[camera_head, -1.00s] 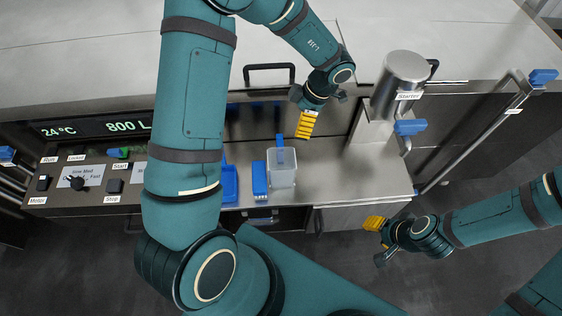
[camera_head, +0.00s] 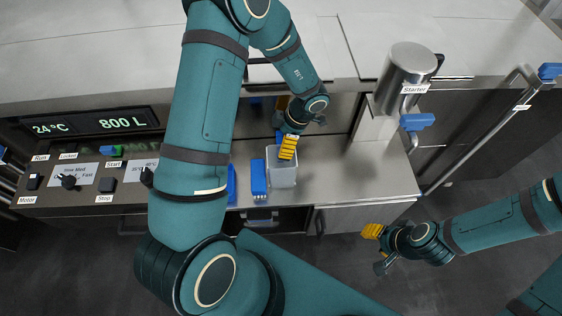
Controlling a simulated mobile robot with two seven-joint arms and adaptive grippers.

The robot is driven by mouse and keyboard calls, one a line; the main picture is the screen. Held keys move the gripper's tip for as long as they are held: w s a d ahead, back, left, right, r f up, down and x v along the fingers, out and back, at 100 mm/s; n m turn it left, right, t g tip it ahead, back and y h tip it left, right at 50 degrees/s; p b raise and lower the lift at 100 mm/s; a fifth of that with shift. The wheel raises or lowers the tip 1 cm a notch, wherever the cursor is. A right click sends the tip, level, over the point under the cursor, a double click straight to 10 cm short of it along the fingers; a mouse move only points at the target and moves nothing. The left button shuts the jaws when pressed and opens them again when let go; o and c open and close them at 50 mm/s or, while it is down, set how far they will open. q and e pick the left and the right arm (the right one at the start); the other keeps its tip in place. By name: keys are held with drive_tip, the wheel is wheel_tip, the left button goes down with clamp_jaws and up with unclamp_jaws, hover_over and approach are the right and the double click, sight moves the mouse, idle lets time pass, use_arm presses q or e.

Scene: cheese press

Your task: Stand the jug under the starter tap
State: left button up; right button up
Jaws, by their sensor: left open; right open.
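The jug (camera_head: 282,175) is a clear, square-sided vessel standing on the steel counter, with a blue part at its back edge. My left gripper (camera_head: 287,150) is open, its yellow fingers over the back part of the jug; whether they touch it I cannot tell. The starter tap has a blue handle (camera_head: 417,121) below the steel starter vessel (camera_head: 409,66), right of the jug. My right gripper (camera_head: 373,231) is open and empty in front of the counter at the right, away from the jug.
A blue brush-like block (camera_head: 259,178) stands just left of the jug. A blue tray (camera_head: 232,186) is partly hidden behind my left arm. A control panel (camera_head: 95,178) is at the left. The counter (camera_head: 340,175) right of the jug is clear.

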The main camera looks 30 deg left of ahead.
use_arm(q)
drive_tip(key=shift+f, duration=0.1)
drive_tip(key=c, duration=1.4)
